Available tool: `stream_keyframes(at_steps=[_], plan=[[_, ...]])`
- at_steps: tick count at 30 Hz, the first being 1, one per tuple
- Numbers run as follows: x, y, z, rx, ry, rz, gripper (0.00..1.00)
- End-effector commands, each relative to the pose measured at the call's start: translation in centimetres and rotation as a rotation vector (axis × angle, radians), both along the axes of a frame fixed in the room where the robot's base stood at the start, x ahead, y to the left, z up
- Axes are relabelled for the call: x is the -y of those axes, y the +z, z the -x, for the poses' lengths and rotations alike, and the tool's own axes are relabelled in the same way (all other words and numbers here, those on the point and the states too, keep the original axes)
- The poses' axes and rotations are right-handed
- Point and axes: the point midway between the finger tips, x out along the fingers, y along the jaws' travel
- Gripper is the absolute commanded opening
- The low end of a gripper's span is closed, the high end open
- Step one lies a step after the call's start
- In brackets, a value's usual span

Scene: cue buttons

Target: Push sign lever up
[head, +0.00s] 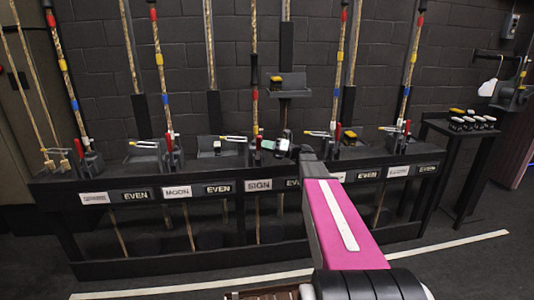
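The SIGN label (258,185) is on the front of the long dark bench, left of centre, beside an EVEN plate that is partly covered by my arm. Above it is a lever unit with a small red part (257,143), which I take to be the sign lever. A rope with red bands (255,95) rises behind it. My gripper (269,145) is at this unit, reaching in from the right, close to the red part. It is small in view, and I cannot tell whether it touches the lever or whether its fingers are open or shut.
Similar lever units stand along the bench (200,260), including one above the MOON label (177,192). A small shelf (288,86) is on the post above my gripper. A side table (468,125) with several small items stands at the right. The floor in front is clear.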

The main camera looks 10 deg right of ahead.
Motion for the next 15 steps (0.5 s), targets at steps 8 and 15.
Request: stream_keyframes(at_steps=[8, 15], plan=[[-0.1, 1.5, -2.5, 0.004, 0.004, -0.003, 0.00], [-0.1, 2.0, -4.0, 0.003, 0.003, -0.002, 0.00]])
